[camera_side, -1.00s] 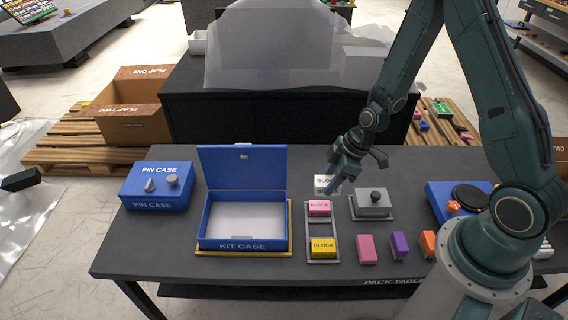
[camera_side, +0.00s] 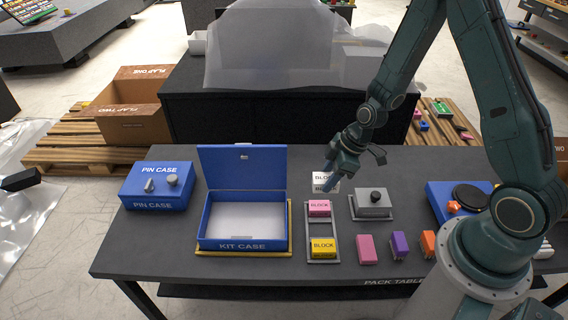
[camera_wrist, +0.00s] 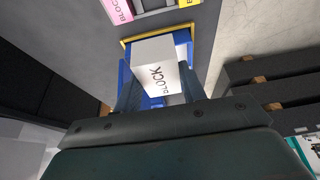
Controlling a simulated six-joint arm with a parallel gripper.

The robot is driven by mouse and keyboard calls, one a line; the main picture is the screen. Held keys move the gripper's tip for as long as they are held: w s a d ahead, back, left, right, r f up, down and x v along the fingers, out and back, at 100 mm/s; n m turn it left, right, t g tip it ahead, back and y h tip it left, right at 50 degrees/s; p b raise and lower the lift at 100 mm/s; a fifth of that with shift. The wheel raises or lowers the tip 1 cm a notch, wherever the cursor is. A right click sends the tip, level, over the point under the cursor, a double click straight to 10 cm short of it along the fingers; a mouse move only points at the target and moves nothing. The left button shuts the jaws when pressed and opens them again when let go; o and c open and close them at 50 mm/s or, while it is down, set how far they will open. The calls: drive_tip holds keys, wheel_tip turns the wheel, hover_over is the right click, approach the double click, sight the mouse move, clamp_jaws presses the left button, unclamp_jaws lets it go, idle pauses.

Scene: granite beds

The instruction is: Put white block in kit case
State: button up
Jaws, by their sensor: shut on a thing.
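My gripper (camera_wrist: 160,93) is shut on the white block (camera_wrist: 153,77), which sits between its two blue fingers in the wrist view. In the side view the white block (camera_side: 320,178) is held at the back of the pack table, behind the tray with the pink block, and appears slightly raised. My gripper (camera_side: 328,178) partly covers its right side. The blue kit case (camera_side: 243,245) stands to the left with its lid up and its white inside empty. Its blue wall and yellow base edge (camera_wrist: 128,40) show beyond the block in the wrist view.
A grey tray (camera_side: 333,239) holds a pink block (camera_side: 319,208) and a yellow block (camera_side: 323,247) right of the kit case. The closed blue pin case (camera_side: 158,189) stands left. A grey lidded box (camera_side: 373,205) and several loose blocks stand right.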

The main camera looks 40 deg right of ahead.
drive_tip(key=w+a, duration=0.4)
drive_tip(key=w, duration=0.3)
drive_tip(key=r, duration=0.2)
hover_over(261, 223)
drive_tip(key=s+d, duration=0.1)
drive_tip(key=shift+s+f, duration=0.2)
drive_tip(key=shift+f, duration=0.05)
drive_tip(key=shift+f, duration=0.1)
wheel_tip(261, 223, down, 16)
drive_tip(key=shift+d, duration=0.1)
drive_tip(key=shift+f, duration=1.9)
drive_tip(key=shift+f, duration=0.15)
